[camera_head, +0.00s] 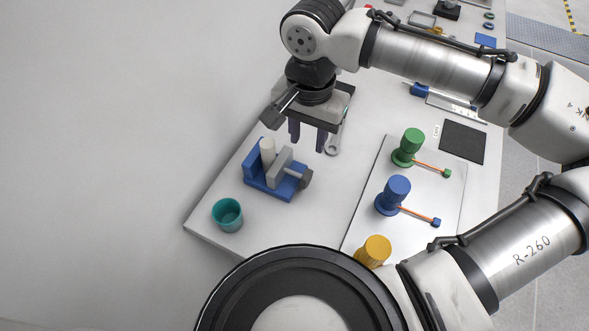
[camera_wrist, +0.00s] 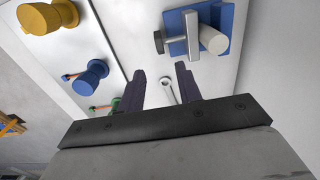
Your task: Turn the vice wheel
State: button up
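The vice (camera_head: 258,182) is blue with a grey jaw and stands near the table's left corner. A white cylinder (camera_head: 268,149) is upright in it, between the jaws. The vice wheel (camera_head: 305,179) is dark grey, on the vice's right end. My gripper (camera_head: 307,144) points down above the table, beyond the vice, apart from the wheel. Its two dark fingers are spread with nothing between them. In the wrist view the wheel (camera_wrist: 158,42) lies ahead of the open fingertips (camera_wrist: 160,71), and the vice (camera_wrist: 224,15) is at the upper right.
A metal wrench (camera_head: 332,149) lies on the table by my gripper. A teal cup (camera_head: 227,215) stands near the table's left corner. Green (camera_head: 412,145), blue (camera_head: 393,195) and yellow (camera_head: 375,250) knobbed pieces stand on a light plate to the right.

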aim_at(306, 174)
notch_tip(306, 174, down, 13)
jog(key=shift+d+f+p, duration=0.1)
jog(key=shift+f+p, duration=0.05)
jog(key=shift+p, duration=0.65)
grip_shut()
